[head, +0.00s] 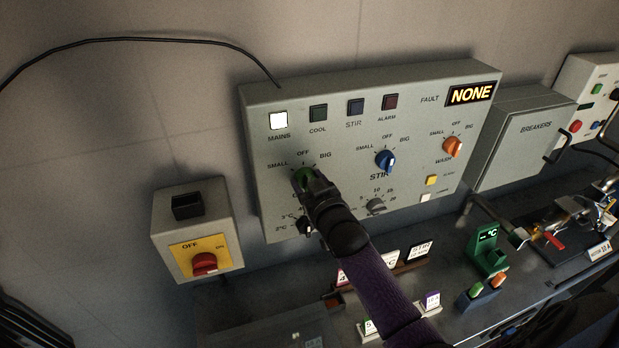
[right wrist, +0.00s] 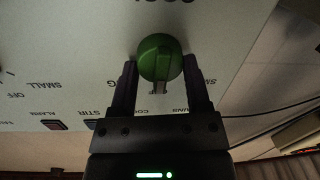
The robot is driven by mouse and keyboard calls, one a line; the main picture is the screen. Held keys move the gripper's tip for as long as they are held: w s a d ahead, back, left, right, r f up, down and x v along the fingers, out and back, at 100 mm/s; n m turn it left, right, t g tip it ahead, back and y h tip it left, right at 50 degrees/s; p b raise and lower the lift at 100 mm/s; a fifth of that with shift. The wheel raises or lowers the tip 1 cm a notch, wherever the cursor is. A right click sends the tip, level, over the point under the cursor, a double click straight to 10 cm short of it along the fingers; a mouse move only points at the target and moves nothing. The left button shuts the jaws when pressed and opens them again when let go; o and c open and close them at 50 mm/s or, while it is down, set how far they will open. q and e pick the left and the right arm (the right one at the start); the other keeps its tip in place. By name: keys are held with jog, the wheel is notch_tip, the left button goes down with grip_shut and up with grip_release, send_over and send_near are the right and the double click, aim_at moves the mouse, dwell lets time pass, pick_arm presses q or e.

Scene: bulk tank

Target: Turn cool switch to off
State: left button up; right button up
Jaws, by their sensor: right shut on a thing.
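The cool switch is a green round knob (head: 302,180) on the grey control panel (head: 262,120), below its SMALL, OFF and BIG labels. It shows clearly in the right wrist view (right wrist: 158,58), where the panel appears upside down. Its pale mark points toward my palm, the panel's upper side, between the SMALL and BIG labels; the OFF label is hidden there. My right gripper (head: 307,182) is shut on the knob, one finger on each side, also in the right wrist view (right wrist: 160,66). In the head view it covers part of the knob. My left gripper is out of view.
A blue stir knob (head: 385,161) and an orange knob (head: 452,146) sit to the right. The white mains lamp (head: 278,121) is lit; the fault display (head: 471,94) reads NONE. A red rotary switch (head: 204,263) is at left. Small items stand on the bench below.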

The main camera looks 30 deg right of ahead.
jog(key=shift+n, duration=0.3)
dwell(0.4)
jog(key=o, duration=1.3)
jog(key=s, duration=0.3)
jog(key=s+a, duration=0.1)
jog(key=s, duration=0.2)
jog(key=s+p, duration=0.1)
jog(key=s, duration=0.2)
jog(key=shift+s+a+r, duration=0.35)
jog(key=shift+a, duration=0.05)
